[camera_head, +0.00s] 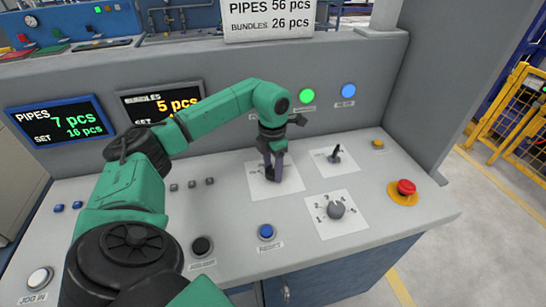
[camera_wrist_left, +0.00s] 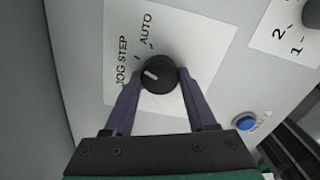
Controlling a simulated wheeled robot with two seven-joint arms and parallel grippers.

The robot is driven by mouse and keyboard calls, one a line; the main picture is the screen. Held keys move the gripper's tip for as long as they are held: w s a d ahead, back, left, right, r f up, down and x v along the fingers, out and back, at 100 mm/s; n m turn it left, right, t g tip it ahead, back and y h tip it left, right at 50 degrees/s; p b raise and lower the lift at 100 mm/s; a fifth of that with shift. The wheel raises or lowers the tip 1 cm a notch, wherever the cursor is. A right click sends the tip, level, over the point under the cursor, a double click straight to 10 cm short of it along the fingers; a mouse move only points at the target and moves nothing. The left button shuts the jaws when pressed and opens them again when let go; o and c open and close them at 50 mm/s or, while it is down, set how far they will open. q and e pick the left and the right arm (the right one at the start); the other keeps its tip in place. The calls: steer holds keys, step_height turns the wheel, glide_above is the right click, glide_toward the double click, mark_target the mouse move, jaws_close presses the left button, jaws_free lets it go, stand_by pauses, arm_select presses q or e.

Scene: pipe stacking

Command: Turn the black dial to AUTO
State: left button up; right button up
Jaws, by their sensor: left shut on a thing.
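The black dial (camera_wrist_left: 160,75) sits on a white label plate (camera_wrist_left: 200,40) in the left wrist view. AUTO is printed above it and JOG STEP to its left. The dial's white mark points left, towards the JOG STEP lettering and away from AUTO. My left gripper (camera_wrist_left: 158,78) has its two purple fingers on either side of the dial, shut on it. In the head view, my left gripper (camera_head: 273,172) reaches down to the panel and mostly hides the dial. My right gripper is not in view.
To the right on the panel are a small black switch (camera_head: 336,155), a grey numbered knob (camera_head: 336,209) and a red emergency button (camera_head: 406,187). A blue button (camera_head: 266,232) is nearer the front. Display screens (camera_head: 56,120) stand behind my left arm.

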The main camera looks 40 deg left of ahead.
arm_select(q)
steer(key=m, duration=0.4)
steer(key=shift+r, duration=0.15)
steer(key=shift+w+a+m, duration=0.1)
steer(key=shift+m, duration=1.7)
steer(key=o, duration=1.1)
steer(key=shift+c, duration=0.2)
steer(key=o, duration=0.3)
